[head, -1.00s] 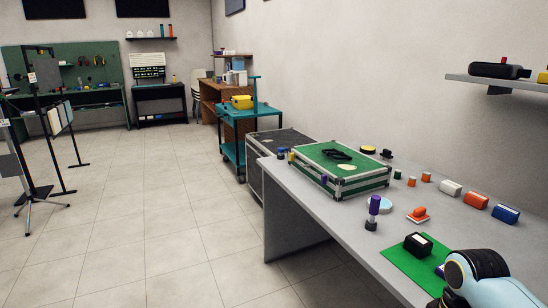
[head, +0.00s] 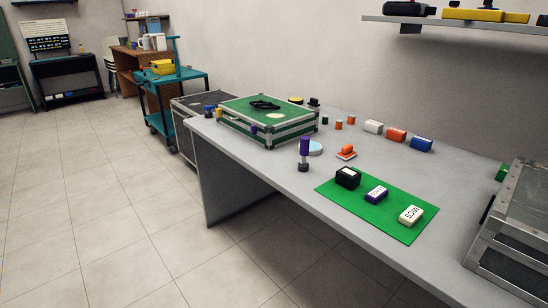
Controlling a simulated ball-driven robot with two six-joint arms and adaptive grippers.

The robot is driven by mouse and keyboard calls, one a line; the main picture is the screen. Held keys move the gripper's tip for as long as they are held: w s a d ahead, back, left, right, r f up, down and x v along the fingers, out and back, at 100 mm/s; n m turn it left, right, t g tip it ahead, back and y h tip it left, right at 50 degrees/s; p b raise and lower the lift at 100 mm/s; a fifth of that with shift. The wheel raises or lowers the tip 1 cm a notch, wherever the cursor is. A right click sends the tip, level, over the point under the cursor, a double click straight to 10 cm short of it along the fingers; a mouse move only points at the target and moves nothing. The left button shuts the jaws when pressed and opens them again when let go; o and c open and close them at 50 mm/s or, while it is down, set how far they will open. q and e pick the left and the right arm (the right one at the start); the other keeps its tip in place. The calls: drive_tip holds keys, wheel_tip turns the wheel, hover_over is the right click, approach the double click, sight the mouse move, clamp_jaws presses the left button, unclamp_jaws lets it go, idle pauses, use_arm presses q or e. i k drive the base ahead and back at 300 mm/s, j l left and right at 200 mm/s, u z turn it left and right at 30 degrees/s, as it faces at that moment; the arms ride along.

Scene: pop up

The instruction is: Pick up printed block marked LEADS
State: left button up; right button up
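Three printed blocks stand in a row on a green mat (head: 345,205) on the grey table. The black block (head: 347,177) has a white label on top, too small to read. The purple block (head: 376,194) has a white label with dark print that I cannot make out. The cream block (head: 411,215) carries large dark letters that look like MCS. I cannot tell which block is marked LEADS. Neither of my grippers is in view.
A green case (head: 268,119) lies on the grey table (head: 270,170). A purple-handled stamp (head: 304,150) and an orange stamp (head: 346,152) stand behind the mat. A metal-framed case (head: 515,225) occupies the right end. A shelf (head: 450,20) hangs above. Floor at left is clear.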

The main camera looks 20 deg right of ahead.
sight(378, 194)
drive_tip(key=z, duration=1.25)
drive_tip(key=i+j, duration=0.55)
drive_tip(key=j, duration=0.2)
